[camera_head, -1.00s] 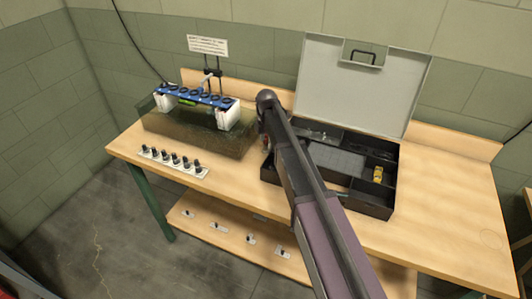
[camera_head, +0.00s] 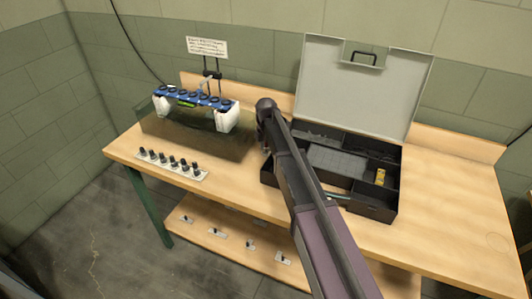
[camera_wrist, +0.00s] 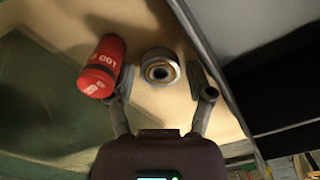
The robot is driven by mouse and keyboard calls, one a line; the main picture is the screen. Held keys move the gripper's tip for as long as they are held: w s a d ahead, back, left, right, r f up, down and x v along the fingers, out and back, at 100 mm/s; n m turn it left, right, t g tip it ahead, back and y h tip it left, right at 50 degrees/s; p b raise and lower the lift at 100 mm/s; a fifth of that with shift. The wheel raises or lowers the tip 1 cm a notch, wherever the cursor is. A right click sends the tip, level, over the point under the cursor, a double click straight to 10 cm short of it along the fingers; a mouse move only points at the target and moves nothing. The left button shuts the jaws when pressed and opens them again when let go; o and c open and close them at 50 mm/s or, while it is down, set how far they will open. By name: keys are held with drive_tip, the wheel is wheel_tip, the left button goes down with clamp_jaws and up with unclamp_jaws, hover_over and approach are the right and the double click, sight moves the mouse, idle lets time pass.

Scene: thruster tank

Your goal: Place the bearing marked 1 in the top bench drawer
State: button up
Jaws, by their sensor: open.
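In the wrist view a metal ring-shaped bearing (camera_wrist: 160,67) lies on the wooden bench top between my fingers. No number can be read on it. My gripper (camera_wrist: 164,88) is open around the bearing, with a finger on either side; I cannot tell whether they touch it. The bearing is hidden behind my arm in the head view. The bench (camera_head: 440,195) shows there, but I cannot make out a drawer in its front.
A red cylinder (camera_wrist: 102,66) lies just left of the bearing, close to my left finger. An open black toolbox (camera_head: 365,207) stands to the right, its grey lid (camera_head: 352,90) raised. A water tank (camera_head: 190,135) and a row of knobs (camera_head: 172,163) are left.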

sight(266, 151)
clamp_jaws()
drive_tip(key=shift+r, duration=0.15)
wheel_tip(266, 151, up, 10)
drive_tip(key=p, duration=1)
idle(0.8)
